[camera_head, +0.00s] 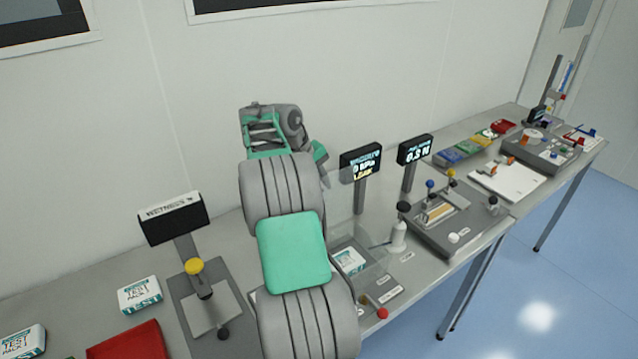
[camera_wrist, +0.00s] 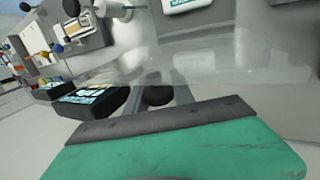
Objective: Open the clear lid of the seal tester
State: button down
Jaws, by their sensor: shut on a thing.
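The seal tester has a dark display (camera_head: 361,161) on a post that reads "LEAK", and a red button (camera_head: 382,313) at its front. A white and teal test pack (camera_head: 349,262) lies in its tray area. The clear lid (camera_head: 346,205) stands raised and tilted up from the tester, faint against the wall. My gripper (camera_head: 321,168) is at the lid's upper left edge, mostly hidden behind my arm, and is shut on it. In the wrist view, the teal and dark part of my gripper fills the bottom, with the see-through lid sheet (camera_wrist: 150,65) beyond it.
A white bottle (camera_head: 398,237) and a second tester (camera_head: 437,218) stand to the right. The wall is close behind.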

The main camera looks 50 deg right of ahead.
jog(key=shift+w+f, duration=0.1)
jog(key=shift+w, duration=0.05)
dwell(0.3)
jog(key=c, duration=1.1)
grip_release()
